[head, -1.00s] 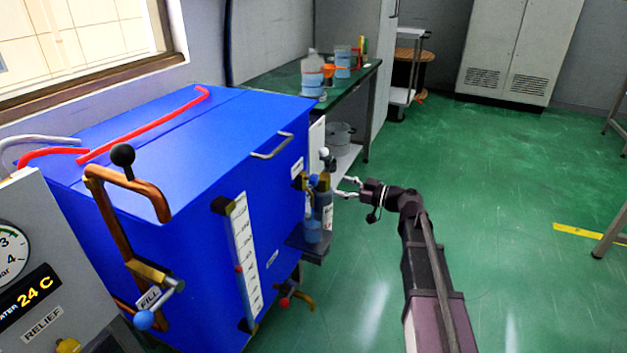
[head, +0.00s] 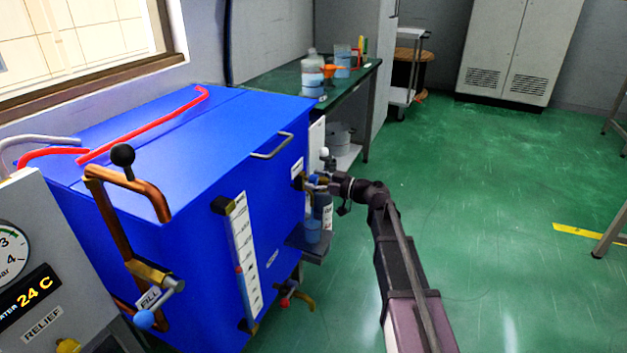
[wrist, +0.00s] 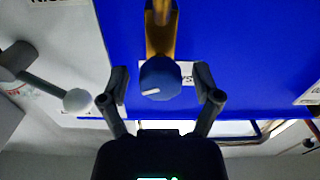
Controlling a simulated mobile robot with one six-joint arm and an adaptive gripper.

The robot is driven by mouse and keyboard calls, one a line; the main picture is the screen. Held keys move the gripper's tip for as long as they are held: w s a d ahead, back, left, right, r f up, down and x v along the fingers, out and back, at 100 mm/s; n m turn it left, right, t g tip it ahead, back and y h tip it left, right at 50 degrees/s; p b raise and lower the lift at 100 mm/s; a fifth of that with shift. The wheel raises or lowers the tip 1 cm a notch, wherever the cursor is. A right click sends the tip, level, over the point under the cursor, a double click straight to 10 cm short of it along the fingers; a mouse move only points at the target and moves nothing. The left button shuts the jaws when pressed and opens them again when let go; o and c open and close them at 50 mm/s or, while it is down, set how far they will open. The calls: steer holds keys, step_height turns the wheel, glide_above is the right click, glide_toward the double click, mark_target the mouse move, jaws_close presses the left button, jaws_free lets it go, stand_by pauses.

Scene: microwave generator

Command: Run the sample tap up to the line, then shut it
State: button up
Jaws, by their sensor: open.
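The sample tap is a brass fitting with a blue knob (wrist: 160,78) on the side of the blue tank (head: 200,125). The knob bears a white mark. My gripper (wrist: 160,88) is open, with one finger on each side of the knob; a small gap shows on both sides. In the head view my gripper (head: 322,181) is at the tap and partly hides it. A small beaker (head: 312,232) with a blue tint stands on a dark bracket below the tap. I cannot make out its fill line or whether liquid flows.
A white-tipped lever (wrist: 77,100) sticks out to the left of my gripper in the wrist view. A green bench (head: 350,92) with bottles is behind.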

jaws_close()
steer(key=shift+w+m, duration=0.15)
steer(key=shift+m, duration=2.15)
jaws_free()
steer(key=shift+d, duration=0.1)
